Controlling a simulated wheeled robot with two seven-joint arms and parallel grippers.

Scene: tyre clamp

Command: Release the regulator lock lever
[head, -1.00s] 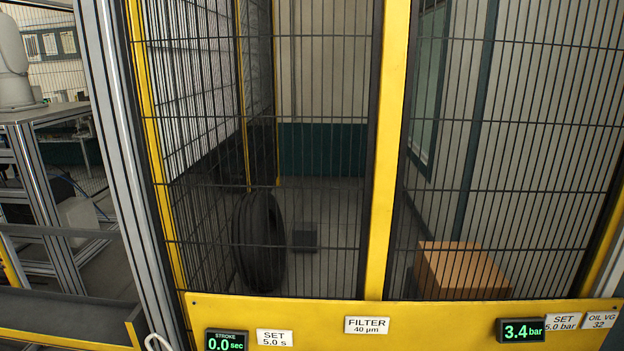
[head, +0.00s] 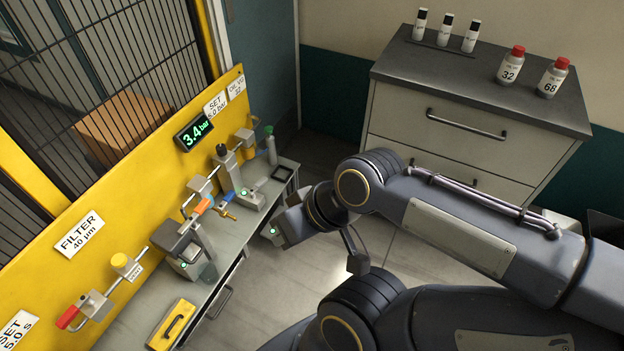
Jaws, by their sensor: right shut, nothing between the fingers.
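On the yellow panel (head: 110,205) a row of air fittings runs along a narrow grey bench. Under the 3.4 bar display (head: 194,132) is a regulator-like unit with a black knob (head: 222,150). My left gripper is out of view.
A yellow case (head: 172,325) lies on the bench. A grey drawer cabinet (head: 470,85) with bottles stands behind my right arm. Floor between bench and cabinet is clear.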

